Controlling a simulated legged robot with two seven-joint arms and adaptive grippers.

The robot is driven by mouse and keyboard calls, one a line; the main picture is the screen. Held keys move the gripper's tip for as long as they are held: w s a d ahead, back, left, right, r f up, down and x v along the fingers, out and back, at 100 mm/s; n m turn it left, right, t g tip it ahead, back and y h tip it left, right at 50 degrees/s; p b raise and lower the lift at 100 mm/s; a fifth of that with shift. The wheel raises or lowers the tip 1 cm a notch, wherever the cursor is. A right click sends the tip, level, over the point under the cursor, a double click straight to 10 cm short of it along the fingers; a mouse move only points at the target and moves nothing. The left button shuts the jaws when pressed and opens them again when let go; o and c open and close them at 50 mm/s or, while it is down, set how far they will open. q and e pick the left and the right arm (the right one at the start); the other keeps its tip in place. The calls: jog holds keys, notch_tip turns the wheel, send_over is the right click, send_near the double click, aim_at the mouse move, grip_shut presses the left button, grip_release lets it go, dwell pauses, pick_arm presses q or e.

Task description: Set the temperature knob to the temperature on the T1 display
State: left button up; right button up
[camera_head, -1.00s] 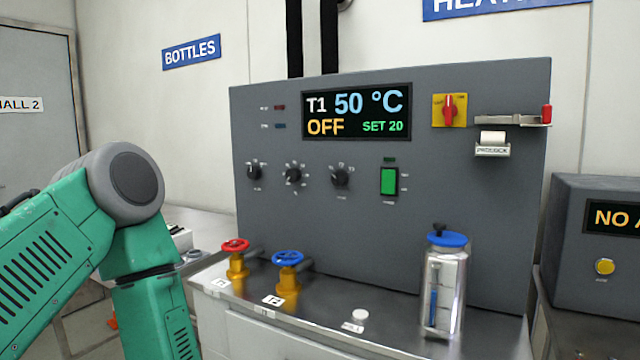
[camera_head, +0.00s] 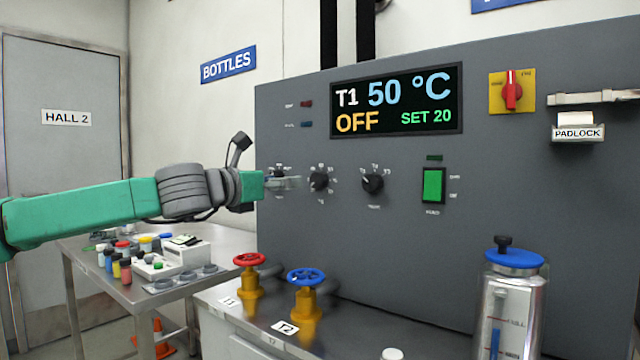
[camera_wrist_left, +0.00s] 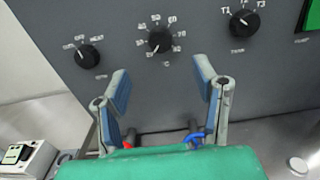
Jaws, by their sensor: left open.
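The T1 display (camera_head: 396,100) reads T1 50 °C, OFF and SET 20. The temperature knob (camera_head: 320,181) is the middle black knob below it. In the left wrist view this knob (camera_wrist_left: 160,42) has a numbered scale and its white mark points to the lower left. My left gripper (camera_head: 288,182) reaches the panel from the left, overlapping the left knob in the head view. In the wrist view the gripper (camera_wrist_left: 162,78) is open and empty. Its blue-padded fingers straddle a line just below the temperature knob; contact is not visible. My right gripper is out of view.
An OFF/HEAT knob (camera_wrist_left: 88,55) and a T1–T3 selector knob (camera_wrist_left: 243,22) flank the temperature knob. Below are a red valve (camera_head: 249,261), a blue valve (camera_head: 305,277) and a blue-lidded canister (camera_head: 512,300). A green switch (camera_head: 433,186) sits right of the knobs.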

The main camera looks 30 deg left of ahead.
aim_at(315, 178)
pick_arm(q)
jog(key=w, duration=0.3)
jog(key=w+d, duration=0.1)
jog(key=w, duration=0.2)
jog(key=w+b, duration=0.1)
jog(key=w, duration=0.3)
jog(key=shift+w+d, duration=0.1)
jog(key=shift+d, duration=0.3)
jog(key=shift+w+d+r, duration=0.1)
jog(key=shift+d+r, duration=0.1)
jog(key=shift+d, duration=0.05)
jog(key=shift+w+a+f, duration=0.3)
jog(key=shift+w+a, duration=0.05)
jog(key=shift+a, duration=0.3)
jog(key=shift+w+a+f, duration=0.3)
jog(key=shift+a, duration=0.3)
jog(key=shift+d+r, duration=0.15)
jog(key=shift+d, duration=0.1)
jog(key=c, duration=0.8)
jog(key=shift+s+d+r, duration=0.2)
jog(key=shift+d+r, duration=0.1)
jog(key=shift+d, duration=0.2)
jog(key=c, duration=0.3)
jog(key=shift+a, duration=0.3)
